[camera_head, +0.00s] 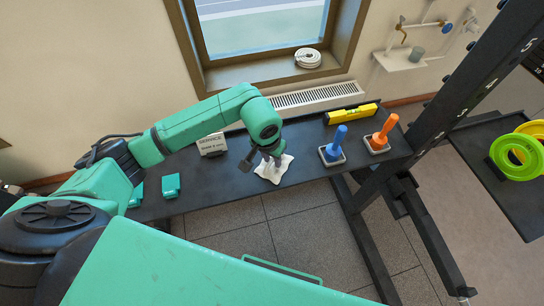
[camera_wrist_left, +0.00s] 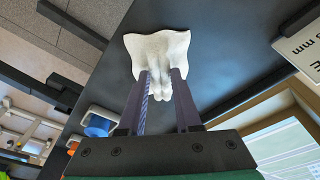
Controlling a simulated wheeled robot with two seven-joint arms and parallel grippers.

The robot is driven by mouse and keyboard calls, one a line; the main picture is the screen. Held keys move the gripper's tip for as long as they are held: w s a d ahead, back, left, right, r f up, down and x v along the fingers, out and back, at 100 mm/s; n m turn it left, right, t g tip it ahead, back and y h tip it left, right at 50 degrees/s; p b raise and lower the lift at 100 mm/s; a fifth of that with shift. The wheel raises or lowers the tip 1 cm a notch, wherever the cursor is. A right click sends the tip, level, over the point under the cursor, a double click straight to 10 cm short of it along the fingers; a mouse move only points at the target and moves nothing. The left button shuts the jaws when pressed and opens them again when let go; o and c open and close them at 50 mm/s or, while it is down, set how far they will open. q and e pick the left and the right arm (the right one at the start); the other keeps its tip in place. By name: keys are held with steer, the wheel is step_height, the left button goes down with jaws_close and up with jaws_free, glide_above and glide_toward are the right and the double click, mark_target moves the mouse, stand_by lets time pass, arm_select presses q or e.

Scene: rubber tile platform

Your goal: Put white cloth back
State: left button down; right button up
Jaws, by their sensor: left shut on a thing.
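The white cloth (camera_head: 270,171) lies at the front part of the dark bench (camera_head: 225,183), pinched up in the middle. My left gripper (camera_head: 271,157) points down onto it from above. In the left wrist view the cloth (camera_wrist_left: 158,50) bunches between the two fingers of the left gripper (camera_wrist_left: 163,85), which are shut on it. Its outer part spreads out beyond the fingertips. I cannot tell whether its underside touches the bench. My right gripper is not in view.
A blue-handled tool (camera_head: 334,144) and an orange-handled tool (camera_head: 382,134) stand in holders right of the cloth. A yellow level (camera_head: 351,114) lies behind them. A grey sign block (camera_head: 212,144) and a teal block (camera_head: 171,185) are to the left. A dark upright post (camera_head: 450,100) rises at right.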

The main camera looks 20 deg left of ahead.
mark_target(268, 167)
arm_select(q)
steer(key=shift+f+b, duration=0.2)
steer(key=shift+b, duration=0.1)
steer(key=c, duration=0.6)
jaws_free()
steer(key=shift+r, duration=0.1)
steer(key=shift+r+p, duration=0.35)
steer(key=shift+p, duration=0.15)
step_height(268, 167, up, 11)
steer(key=s+b, duration=0.2)
steer(key=b, duration=0.1)
steer(key=shift+a+r+b, duration=0.2)
steer(key=shift+a+b, duration=0.05)
steer(key=shift+b, duration=0.05)
